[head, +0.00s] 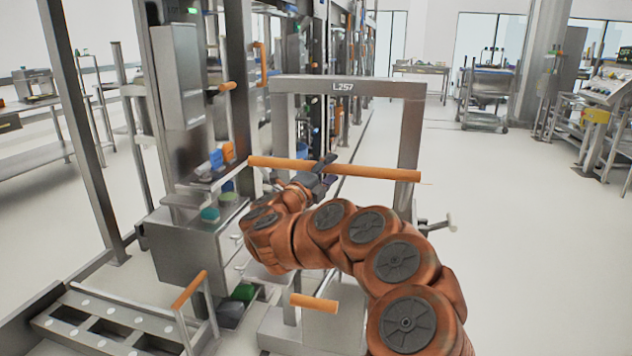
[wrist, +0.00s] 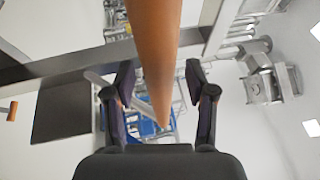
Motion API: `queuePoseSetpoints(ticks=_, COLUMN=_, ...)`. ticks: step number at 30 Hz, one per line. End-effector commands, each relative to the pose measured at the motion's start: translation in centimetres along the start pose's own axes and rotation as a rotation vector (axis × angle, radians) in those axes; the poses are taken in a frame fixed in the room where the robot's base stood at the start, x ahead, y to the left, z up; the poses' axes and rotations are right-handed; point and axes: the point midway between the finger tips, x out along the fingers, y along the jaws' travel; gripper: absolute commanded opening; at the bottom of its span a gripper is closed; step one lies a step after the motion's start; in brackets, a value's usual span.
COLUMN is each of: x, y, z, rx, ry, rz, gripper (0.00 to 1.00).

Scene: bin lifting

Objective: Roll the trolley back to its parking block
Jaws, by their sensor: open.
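The trolley (head: 413,125) is a grey upright frame with a plate marked L257 across its top and a low base. An orange handle bar (head: 375,172) runs across the frame below that plate. My gripper (head: 325,168) is at the middle of this bar. In the wrist view the bar (wrist: 153,45) runs between the two open fingers of my gripper (wrist: 158,75), with a gap on each side. Whether the bar is fully inside the jaws or just ahead of them I cannot tell. I cannot tell which thing is the parking block.
A steel cabinet (head: 190,250) and a tall station with posts stand close on the left. A low metal rack (head: 90,325) with an orange-topped post (head: 190,290) is at the lower left. The floor (head: 500,210) on the right is clear up to far benches.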

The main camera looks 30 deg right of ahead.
Motion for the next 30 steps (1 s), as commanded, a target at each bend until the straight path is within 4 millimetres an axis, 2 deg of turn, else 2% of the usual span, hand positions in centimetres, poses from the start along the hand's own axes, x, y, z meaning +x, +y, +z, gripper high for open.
queuePoseSetpoints(ticks=9, x=-5.1, y=0.1, z=0.1, rx=-0.001, ry=-0.004, rz=0.001, gripper=0.56)
queuePoseSetpoints(ticks=18, x=-8.4, y=-0.1, z=0.1, rx=-0.003, ry=-0.006, rz=-0.002, gripper=0.56)
queuePoseSetpoints(ticks=30, x=-10.6, y=-0.1, z=0.1, rx=0.000, ry=-0.003, rz=0.000, gripper=0.56)
